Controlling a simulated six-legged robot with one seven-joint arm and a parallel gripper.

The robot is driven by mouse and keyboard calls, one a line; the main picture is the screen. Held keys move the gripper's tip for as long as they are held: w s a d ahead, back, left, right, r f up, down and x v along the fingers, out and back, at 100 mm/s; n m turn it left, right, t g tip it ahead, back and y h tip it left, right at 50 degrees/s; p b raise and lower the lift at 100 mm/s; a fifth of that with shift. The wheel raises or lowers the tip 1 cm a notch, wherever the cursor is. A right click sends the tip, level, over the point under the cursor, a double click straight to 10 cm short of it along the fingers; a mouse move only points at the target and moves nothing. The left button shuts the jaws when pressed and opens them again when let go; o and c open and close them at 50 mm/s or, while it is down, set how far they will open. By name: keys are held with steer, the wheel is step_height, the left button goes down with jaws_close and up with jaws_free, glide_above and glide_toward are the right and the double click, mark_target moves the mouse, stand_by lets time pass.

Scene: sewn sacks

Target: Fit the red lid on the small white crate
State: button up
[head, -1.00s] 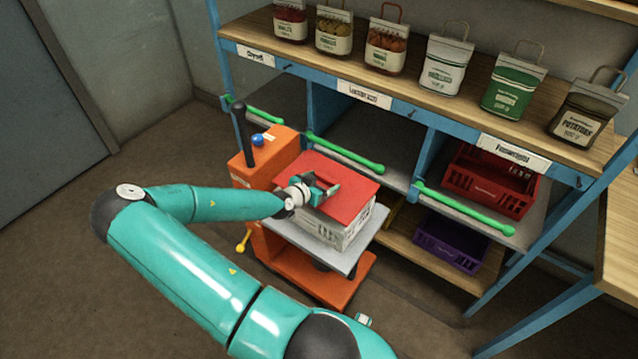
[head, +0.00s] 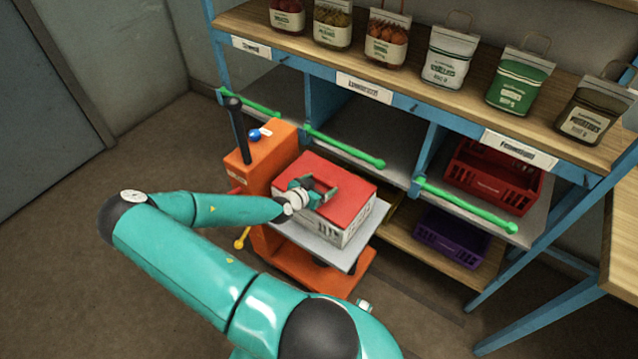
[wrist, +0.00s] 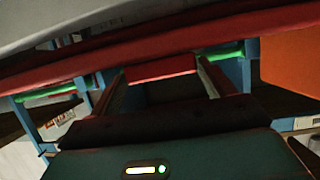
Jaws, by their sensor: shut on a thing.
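The red lid (head: 354,190) lies over the top of the small white crate (head: 354,232) in the head view, roughly level and lined up with it. The crate stands on the grey platform of an orange trolley. My gripper (head: 327,187) is over the lid's top and shut on the lid. In the wrist view a red part of the lid (wrist: 160,68) shows between the two fingers. I cannot tell whether the lid is fully seated all round, as the far edges are hidden.
The orange trolley (head: 262,152) has a black post and a blue knob beside the crate. Behind it stands a blue-framed shelf with green rails (head: 345,147), a red crate (head: 492,180) and a purple crate (head: 452,237). Several sacks line the wooden top. Floor at left is clear.

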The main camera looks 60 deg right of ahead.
steer(key=shift+f, duration=0.55)
steer(key=o, duration=1)
steer(key=shift+r, duration=0.45)
steer(key=v, duration=1.2)
steer(key=shift+r, duration=0.2)
